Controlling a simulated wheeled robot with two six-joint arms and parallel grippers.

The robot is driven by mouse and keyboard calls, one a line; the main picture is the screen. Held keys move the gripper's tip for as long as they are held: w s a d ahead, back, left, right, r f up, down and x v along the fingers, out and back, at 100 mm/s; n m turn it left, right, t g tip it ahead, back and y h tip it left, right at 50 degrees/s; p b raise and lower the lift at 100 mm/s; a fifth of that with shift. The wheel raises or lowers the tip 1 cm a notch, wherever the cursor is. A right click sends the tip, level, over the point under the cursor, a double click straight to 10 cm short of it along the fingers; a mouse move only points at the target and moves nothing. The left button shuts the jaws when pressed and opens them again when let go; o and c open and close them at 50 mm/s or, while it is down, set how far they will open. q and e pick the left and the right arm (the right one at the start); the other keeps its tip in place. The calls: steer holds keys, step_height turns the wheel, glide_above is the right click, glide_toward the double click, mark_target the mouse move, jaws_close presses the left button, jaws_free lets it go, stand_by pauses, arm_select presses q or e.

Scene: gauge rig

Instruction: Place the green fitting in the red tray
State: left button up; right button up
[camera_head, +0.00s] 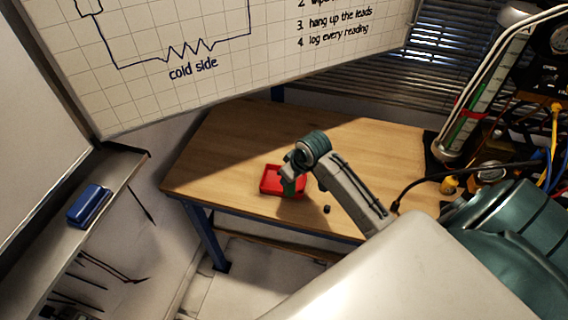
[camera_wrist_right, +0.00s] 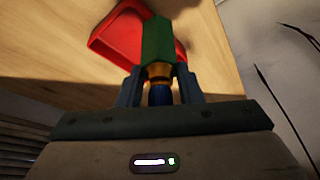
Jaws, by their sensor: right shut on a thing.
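The red tray (camera_head: 270,181) lies on the wooden table near its front edge. It also shows in the right wrist view (camera_wrist_right: 113,36), behind the fitting. The green fitting (camera_wrist_right: 158,42) has a green body with a brass-coloured and blue lower part between the fingers. My right gripper (camera_wrist_right: 158,88) is shut on it. In the head view the green fitting (camera_head: 289,187) shows below my right gripper (camera_head: 287,174), in front of the tray's right part. I cannot tell whether it touches the tray. My left gripper is not in view.
The wooden table (camera_head: 230,140) is mostly clear left of the tray. A small dark object (camera_head: 326,209) lies near the front edge. The gauge rig with hoses and cables (camera_head: 490,120) stands at the right. A blue eraser (camera_head: 89,205) sits on the whiteboard ledge.

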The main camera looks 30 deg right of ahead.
steer(key=w+f+p, duration=0.1)
steer(key=w, duration=0.1)
steer(key=w+d+f+p, duration=0.1)
steer(key=w, duration=0.1)
steer(key=w+d+f+p, duration=0.1)
steer(key=w, duration=0.1)
steer(key=shift+w+d+f+p, duration=0.1)
steer(key=shift+w+f+p, duration=0.1)
steer(key=shift+w+p, duration=0.15)
steer(key=shift+f, duration=0.35)
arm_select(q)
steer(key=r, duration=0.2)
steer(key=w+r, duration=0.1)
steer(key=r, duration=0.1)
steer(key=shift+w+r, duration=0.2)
arm_select(e)
steer(key=shift+f, duration=0.1)
steer(key=shift+f, duration=0.1)
steer(key=o, duration=1.1)
steer(key=shift+c, duration=0.2)
